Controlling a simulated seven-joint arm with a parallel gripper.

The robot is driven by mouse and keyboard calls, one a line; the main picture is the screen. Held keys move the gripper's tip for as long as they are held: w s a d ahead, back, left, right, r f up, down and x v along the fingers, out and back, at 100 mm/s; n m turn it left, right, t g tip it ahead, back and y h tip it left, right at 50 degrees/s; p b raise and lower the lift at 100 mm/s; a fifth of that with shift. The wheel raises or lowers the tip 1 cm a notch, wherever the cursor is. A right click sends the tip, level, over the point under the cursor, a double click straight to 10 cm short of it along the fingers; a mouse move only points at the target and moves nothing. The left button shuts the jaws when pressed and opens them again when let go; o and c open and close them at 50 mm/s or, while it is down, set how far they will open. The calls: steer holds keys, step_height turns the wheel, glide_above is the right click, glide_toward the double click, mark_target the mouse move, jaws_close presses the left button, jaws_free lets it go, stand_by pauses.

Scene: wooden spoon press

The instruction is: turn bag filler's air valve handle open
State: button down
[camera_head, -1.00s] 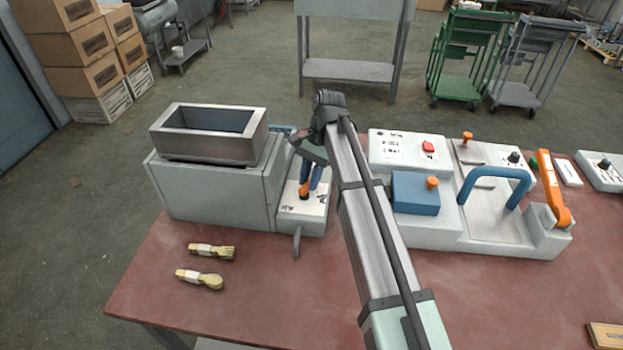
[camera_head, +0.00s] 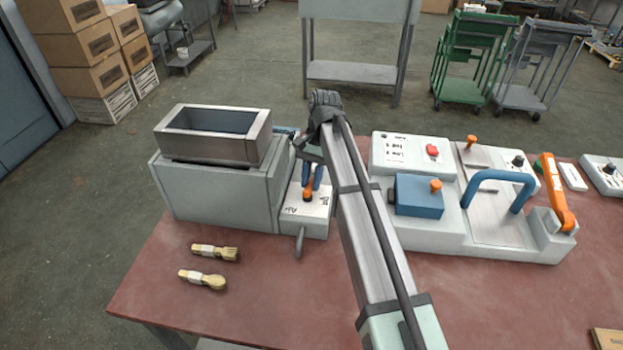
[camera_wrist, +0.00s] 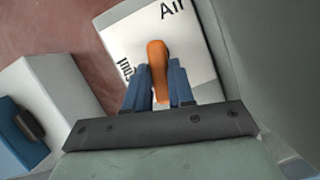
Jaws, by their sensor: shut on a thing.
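The bag filler (camera_head: 215,195) is a grey box with an open metal hopper on top, at the left of the table in the head view. Its white air valve panel (camera_head: 318,207) is on its right side, with printed lettering. The orange valve handle (camera_head: 309,190) stands on this panel. In the wrist view the handle (camera_wrist: 157,62) points up the picture, beside the word "Air" on the panel (camera_wrist: 200,50). My gripper (camera_head: 312,178) has blue fingers, one on each side of the handle, shut on it. The fingers (camera_wrist: 160,92) hide its lower sides.
A grey lever (camera_head: 299,242) hangs at the panel's front. Right of my arm stands a machine with a blue block (camera_head: 418,197) and a blue arched handle (camera_head: 500,176). The table's front middle is clear.

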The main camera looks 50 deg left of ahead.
steer(key=c, duration=1)
jaws_free()
steer(key=shift+f, duration=0.1)
steer(key=shift+o, duration=0.2)
